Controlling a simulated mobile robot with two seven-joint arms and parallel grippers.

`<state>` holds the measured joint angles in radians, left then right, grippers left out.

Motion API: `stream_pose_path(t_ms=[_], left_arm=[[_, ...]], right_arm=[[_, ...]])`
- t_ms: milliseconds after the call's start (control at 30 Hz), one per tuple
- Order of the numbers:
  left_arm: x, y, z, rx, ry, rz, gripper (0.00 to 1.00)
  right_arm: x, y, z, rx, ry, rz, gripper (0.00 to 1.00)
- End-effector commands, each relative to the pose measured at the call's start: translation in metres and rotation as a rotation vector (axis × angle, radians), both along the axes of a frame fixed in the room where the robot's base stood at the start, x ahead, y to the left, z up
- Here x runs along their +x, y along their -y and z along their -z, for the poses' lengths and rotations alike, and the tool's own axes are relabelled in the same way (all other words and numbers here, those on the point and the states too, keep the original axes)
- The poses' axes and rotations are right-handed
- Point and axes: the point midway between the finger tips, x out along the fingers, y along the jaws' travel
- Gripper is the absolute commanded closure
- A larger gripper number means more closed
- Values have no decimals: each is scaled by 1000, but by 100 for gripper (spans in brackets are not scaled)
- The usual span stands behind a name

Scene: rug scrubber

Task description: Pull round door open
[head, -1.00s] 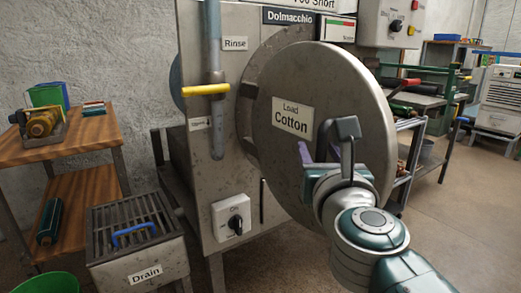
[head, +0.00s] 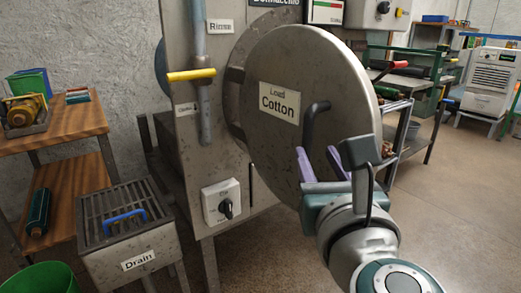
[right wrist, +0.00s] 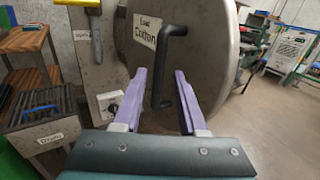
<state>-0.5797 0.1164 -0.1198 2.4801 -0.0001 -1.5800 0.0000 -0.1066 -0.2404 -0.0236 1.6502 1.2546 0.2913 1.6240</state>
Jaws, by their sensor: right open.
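The round grey metal door (head: 350,85), labelled "Load Cotton", stands out from the front of the machine (head: 180,135), with a dark hinge bracket on its left. Its bent black handle (head: 312,122) also shows in the right wrist view (right wrist: 160,70). My right gripper (head: 318,155) is open, with its lavender fingers pointing at the door just below the handle's upper bend. In the right wrist view the handle appears between the two fingers; I cannot tell whether it lies within their reach. The handle's lower end is hidden in the head view. My left gripper is not in view.
A drain box (head: 130,240) with a blue handle stands left of the machine. A wooden shelf (head: 65,130) is at the far left, with a green bucket (head: 40,279) below. A yellow lever (head: 191,75) juts from the machine. Floor at the right is clear.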

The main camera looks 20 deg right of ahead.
Motion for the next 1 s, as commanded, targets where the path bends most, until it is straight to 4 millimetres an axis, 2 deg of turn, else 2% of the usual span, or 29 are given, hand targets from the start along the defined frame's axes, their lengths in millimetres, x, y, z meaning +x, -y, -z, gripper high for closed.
stream_pose_path(t_ms=[33,133,233,333,433,500,600,733,867,1000], left_arm=[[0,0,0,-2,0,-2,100],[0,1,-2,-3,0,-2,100],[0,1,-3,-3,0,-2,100],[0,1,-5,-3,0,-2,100],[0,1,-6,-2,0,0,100],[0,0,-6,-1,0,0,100],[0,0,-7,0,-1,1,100],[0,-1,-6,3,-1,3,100],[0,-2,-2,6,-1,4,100],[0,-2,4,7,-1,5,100]], right_arm=[[-5,10,5,-54,-17,5,65],[-22,43,19,-259,-74,10,77],[-45,84,28,-553,-144,-3,88],[-67,121,29,-888,-206,-45,99],[-82,145,23,-1180,-238,-104,100],[-88,154,19,-1334,-246,-144,100],[-93,160,15,-1475,-247,-186,100],[-90,162,13,-1537,-243,-204,100],[-75,163,13,-1535,-240,-200,100],[-48,164,13,-1534,-240,-197,100]])
